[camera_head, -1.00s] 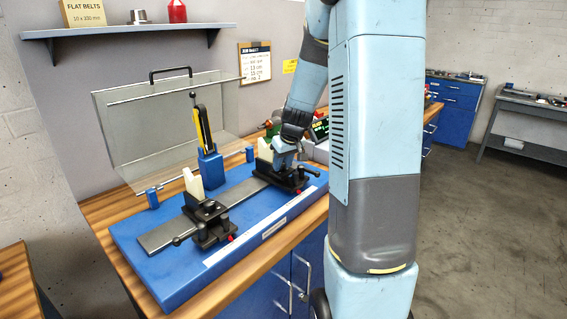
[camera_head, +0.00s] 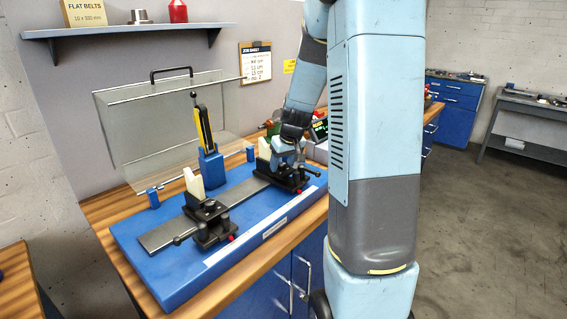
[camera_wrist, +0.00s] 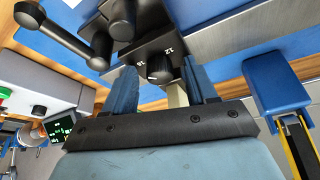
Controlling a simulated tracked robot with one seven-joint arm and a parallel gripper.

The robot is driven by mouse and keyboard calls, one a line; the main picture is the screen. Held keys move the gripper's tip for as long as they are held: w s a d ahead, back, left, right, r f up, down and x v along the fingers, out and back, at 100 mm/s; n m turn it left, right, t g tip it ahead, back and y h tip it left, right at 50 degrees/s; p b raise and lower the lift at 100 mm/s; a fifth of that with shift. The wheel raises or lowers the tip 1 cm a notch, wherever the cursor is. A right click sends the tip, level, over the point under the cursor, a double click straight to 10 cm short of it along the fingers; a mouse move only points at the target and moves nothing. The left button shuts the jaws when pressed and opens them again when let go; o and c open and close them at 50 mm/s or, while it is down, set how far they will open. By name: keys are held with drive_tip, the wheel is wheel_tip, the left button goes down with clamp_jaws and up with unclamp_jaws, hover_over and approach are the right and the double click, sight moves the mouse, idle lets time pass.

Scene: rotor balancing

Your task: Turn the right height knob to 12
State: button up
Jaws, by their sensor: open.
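The right support stand (camera_head: 288,178) is black and sits on the blue base plate toward its right end. My gripper (camera_head: 283,157) is over this stand in the head view and hides part of it. In the wrist view, a dark round height knob (camera_wrist: 158,69) with a pale pointer mark sits on a black plate marked with the numbers 12 and 18. My gripper (camera_wrist: 163,85) is open, with one blue finger on either side of the knob. I cannot tell whether the fingers touch it. The exact pointer setting is hard to read.
The left stand (camera_head: 208,220) stands nearer on the blue base (camera_head: 165,278). A black lever handle (camera_wrist: 60,35) and a larger black knob (camera_wrist: 122,18) are close to my fingers. A blue post with a yellow part (camera_head: 205,140) and a clear cover (camera_head: 150,115) are behind.

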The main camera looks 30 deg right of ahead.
drive_tip(key=v, duration=1.3)
drive_tip(key=shift+s+r, duration=0.2)
drive_tip(key=shift+r, duration=0.1)
